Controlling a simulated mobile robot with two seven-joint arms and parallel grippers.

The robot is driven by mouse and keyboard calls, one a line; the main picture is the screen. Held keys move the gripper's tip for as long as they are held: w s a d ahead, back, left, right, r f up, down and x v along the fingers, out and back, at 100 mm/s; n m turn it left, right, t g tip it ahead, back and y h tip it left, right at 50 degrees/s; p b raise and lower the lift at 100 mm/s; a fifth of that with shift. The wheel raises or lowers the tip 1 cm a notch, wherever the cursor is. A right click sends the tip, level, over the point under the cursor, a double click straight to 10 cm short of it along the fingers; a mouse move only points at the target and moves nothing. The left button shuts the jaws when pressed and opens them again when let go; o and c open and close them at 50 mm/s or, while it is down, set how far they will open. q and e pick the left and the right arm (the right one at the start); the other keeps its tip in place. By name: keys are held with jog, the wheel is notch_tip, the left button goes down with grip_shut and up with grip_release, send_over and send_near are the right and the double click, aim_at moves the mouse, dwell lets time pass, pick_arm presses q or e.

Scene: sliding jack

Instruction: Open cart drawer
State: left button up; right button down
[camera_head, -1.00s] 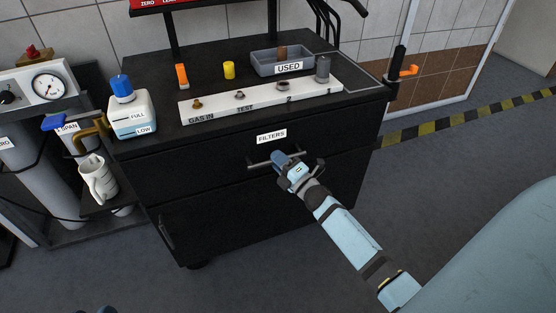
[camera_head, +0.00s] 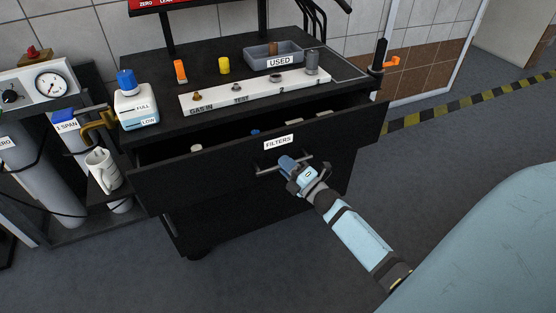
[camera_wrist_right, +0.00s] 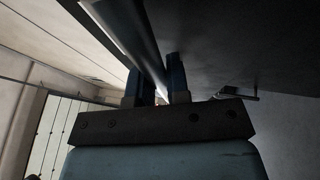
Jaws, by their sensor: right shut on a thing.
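The black cart drawer (camera_head: 220,172), labelled FILTERS, is partly pulled out in the head view. A few small items, one of them blue, show inside it behind the front panel. Its metal bar handle (camera_head: 268,169) is on the drawer front, below the label. My right gripper (camera_head: 287,166) is shut on the handle. In the right wrist view the handle bar (camera_wrist_right: 137,42) runs between the two fingers, with the dark drawer front (camera_wrist_right: 230,45) beside it. My left gripper is not in view.
The cart top (camera_head: 205,75) carries a white bottle with a blue cap (camera_head: 136,108), a labelled white strip (camera_head: 255,92) and a grey USED tray (camera_head: 300,58). The floor in front is clear.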

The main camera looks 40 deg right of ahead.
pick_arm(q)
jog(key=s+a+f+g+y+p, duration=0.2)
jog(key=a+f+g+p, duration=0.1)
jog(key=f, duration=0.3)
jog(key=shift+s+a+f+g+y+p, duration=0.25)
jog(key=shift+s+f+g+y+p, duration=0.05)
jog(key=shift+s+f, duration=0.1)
pick_arm(e)
jog(key=s+a, duration=0.3)
jog(key=s, duration=1.2)
jog(key=shift+a, duration=0.3)
jog(key=c, duration=1.1)
grip_release()
pick_arm(q)
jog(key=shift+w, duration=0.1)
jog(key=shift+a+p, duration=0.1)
jog(key=shift+p, duration=0.35)
pick_arm(e)
jog(key=v, duration=1.4)
